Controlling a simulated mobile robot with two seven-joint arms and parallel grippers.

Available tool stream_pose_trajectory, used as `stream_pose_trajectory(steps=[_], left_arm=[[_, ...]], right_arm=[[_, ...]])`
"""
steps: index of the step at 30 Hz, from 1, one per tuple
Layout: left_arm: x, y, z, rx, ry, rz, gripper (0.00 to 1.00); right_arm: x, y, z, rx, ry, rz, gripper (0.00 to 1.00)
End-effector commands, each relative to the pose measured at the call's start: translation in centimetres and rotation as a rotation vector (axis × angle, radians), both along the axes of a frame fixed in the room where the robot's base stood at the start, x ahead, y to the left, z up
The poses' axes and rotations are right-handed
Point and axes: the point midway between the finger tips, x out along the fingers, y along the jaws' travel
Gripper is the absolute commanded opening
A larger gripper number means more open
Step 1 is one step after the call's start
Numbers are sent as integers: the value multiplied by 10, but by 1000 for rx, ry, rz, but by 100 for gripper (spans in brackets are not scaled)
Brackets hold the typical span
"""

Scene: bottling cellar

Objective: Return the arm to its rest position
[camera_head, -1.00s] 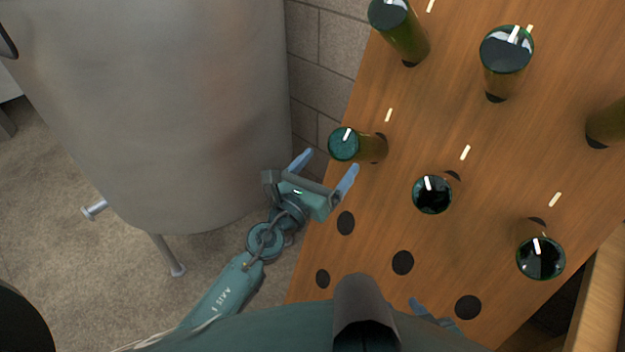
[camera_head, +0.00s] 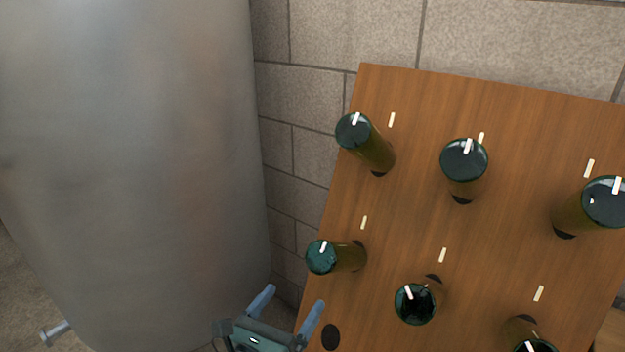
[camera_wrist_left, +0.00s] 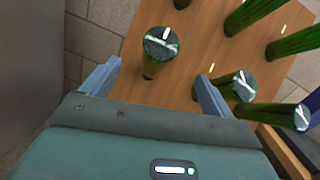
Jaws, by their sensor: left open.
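My left gripper (camera_head: 288,312) is at the bottom of the head view, with its two blue fingers spread apart and nothing between them. It sits below and left of a green bottle (camera_head: 322,257) in the left column of the wooden rack (camera_head: 415,110). In the left wrist view the open fingers (camera_wrist_left: 158,85) point toward the rack, and a bottle with a dark round end (camera_wrist_left: 161,44) shows beyond the gap between them. I see no contact with it. My right gripper is not in the head view now.
Several more green bottles stick out of the rack, among them one at upper left (camera_head: 365,143) and one at top middle (camera_head: 464,165). An empty hole (camera_head: 330,337) is right of my gripper. A large metal tank (camera_head: 130,150) stands at left, and a block wall (camera_head: 520,45) behind.

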Motion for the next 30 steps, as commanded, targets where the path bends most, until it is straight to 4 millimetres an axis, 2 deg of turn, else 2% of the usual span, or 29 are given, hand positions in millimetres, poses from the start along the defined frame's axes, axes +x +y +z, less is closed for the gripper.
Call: stream_pose_trajectory(steps=[2,5,11,15,21,25,30], left_arm=[[-4,5,-3,-96,55,13,87],[-14,19,-11,-348,191,49,87],[-46,56,-46,-1079,561,201,87],[-78,75,-78,-1606,796,353,87],[-129,84,-115,-2274,1039,602,87],[-152,83,-126,-2552,1115,725,87],[-163,80,-131,-2698,1150,794,87]], right_arm=[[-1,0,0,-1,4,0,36],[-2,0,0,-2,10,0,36],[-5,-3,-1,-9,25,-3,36],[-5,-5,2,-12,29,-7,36],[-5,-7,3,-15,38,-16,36],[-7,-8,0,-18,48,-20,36],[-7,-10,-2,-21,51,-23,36]])
